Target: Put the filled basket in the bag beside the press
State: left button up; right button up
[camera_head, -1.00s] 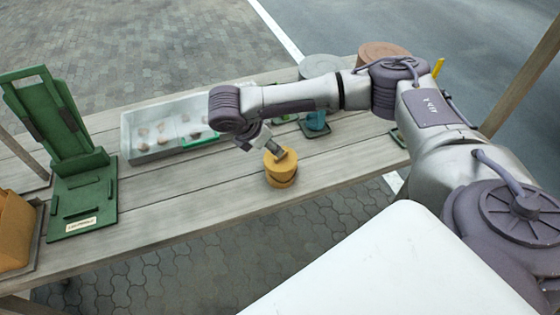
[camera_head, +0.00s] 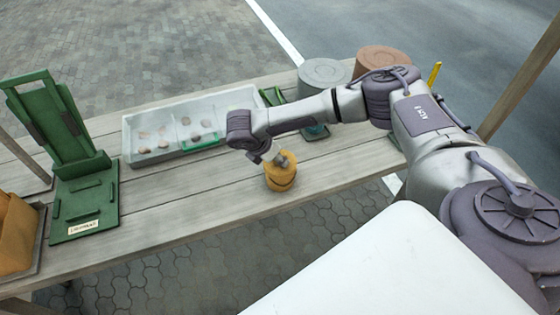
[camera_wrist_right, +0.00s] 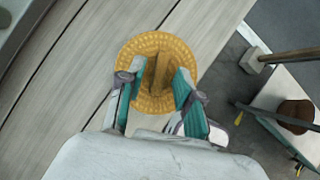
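The basket (camera_head: 280,183) is small, round and yellow-tan. It stands upright near the front edge of the wooden table, and its woven round top (camera_wrist_right: 158,45) with a raised middle handle shows in the right wrist view. My right gripper (camera_wrist_right: 156,85) is over it, with its teal-padded fingers apart on either side of the handle; a gap shows on both sides. What fills the basket is hidden. The green press (camera_head: 72,140) stands at the left of the table. An orange-brown bag (camera_head: 15,240) sits beside it at the far left, partly cut off. My left gripper is out of view.
A pale divided tray (camera_head: 127,145) with several small pieces lies behind, between press and basket. A grey round container (camera_head: 325,72) and a brown one (camera_head: 382,58) stand at the back right. Bare planks (camera_head: 180,190) lie between basket and press.

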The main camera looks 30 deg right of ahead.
grip_shut()
jog(key=shift+r, duration=0.1)
